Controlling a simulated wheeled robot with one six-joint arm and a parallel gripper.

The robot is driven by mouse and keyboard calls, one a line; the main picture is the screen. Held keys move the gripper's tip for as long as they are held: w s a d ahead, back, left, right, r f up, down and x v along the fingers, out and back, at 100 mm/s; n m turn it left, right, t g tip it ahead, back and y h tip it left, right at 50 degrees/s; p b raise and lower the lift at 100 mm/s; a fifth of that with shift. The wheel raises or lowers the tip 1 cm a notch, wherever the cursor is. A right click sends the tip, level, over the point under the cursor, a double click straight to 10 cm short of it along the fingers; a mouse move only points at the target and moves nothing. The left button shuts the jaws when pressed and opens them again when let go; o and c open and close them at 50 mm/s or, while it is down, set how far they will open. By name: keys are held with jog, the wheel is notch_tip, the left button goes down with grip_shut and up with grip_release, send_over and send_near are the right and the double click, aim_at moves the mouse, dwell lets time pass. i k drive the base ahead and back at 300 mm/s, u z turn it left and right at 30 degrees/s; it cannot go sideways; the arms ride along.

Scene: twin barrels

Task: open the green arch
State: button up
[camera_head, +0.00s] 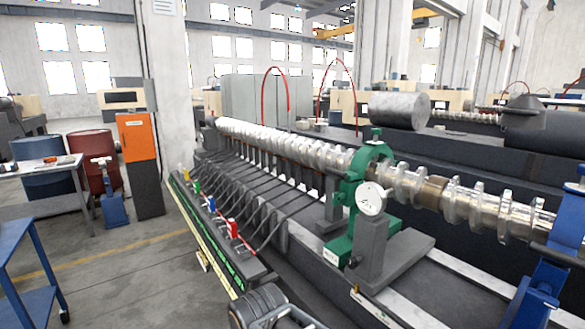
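The green arch (373,155) spans over the long metal crankshaft (460,203) on the machine bed, right of centre. It appears closed over the shaft, with a green knob (376,134) on top. Its green base (338,250) stands on the bed. A round white dial gauge (371,198) on a grey stand (372,245) is in front of the arch and hides part of its lower side. The arch's hinge or latch cannot be made out.
A blue support (555,265) stands at the right around the shaft's end. A grey cylinder (398,110) is behind the arch. Colored levers (232,228) line the bed's left side. An orange cabinet (137,137) and blue table (25,300) stand left. Floor (130,275) between is clear.

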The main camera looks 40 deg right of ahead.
aim_at(372, 151)
jog(key=u, duration=0.1)
jog(key=i, duration=0.8)
jog(key=z, duration=0.85)
jog(key=i, duration=0.8)
jog(key=z, duration=0.8)
